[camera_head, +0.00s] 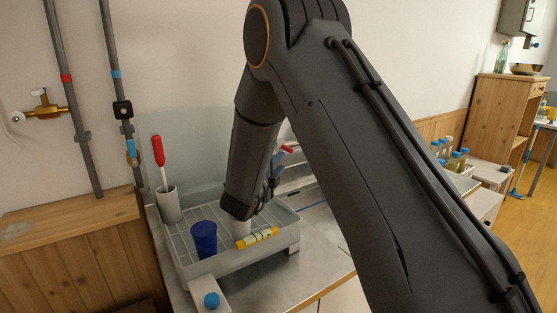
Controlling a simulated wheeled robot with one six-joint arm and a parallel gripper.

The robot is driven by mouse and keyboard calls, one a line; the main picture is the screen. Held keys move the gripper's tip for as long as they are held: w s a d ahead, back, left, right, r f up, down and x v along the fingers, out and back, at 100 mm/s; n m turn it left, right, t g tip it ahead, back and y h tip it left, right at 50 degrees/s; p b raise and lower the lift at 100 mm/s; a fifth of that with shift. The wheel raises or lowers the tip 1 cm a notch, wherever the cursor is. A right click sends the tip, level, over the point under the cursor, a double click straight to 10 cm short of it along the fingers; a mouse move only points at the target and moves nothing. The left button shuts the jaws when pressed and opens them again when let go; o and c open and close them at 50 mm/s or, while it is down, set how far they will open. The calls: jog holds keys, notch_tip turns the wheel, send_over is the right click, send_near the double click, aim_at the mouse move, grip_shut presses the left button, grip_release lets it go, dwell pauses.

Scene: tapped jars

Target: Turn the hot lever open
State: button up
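A small red lever-like piece (287,149) shows just right of my forearm, with a blue piece (277,159) beside it. They look like the hot and cold levers, but the tap body is mostly hidden behind my arm. How far the red lever is turned cannot be told. My gripper (262,208) points down over the grey rack tray (275,250), below and left of the red piece. A pale cup (240,230) stands right under it; whether they touch is unclear. My fingers are dark and partly hidden, so their opening does not show.
A dark blue cup (203,239) and a yellow tube (258,237) are at the tray. A red-handled tool (158,152) stands in a grey holder (168,204). A blue-capped item (211,300) is in front. A brass valve (43,112) and pipes are on the left wall.

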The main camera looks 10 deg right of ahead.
aim_at(291, 152)
jog(key=shift+d+b+x, duration=0.25)
jog(key=shift+b+x, duration=0.75)
jog(key=shift+x, duration=3.6)
jog(key=shift+s+r, duration=0.15)
jog(key=shift+c, duration=0.4)
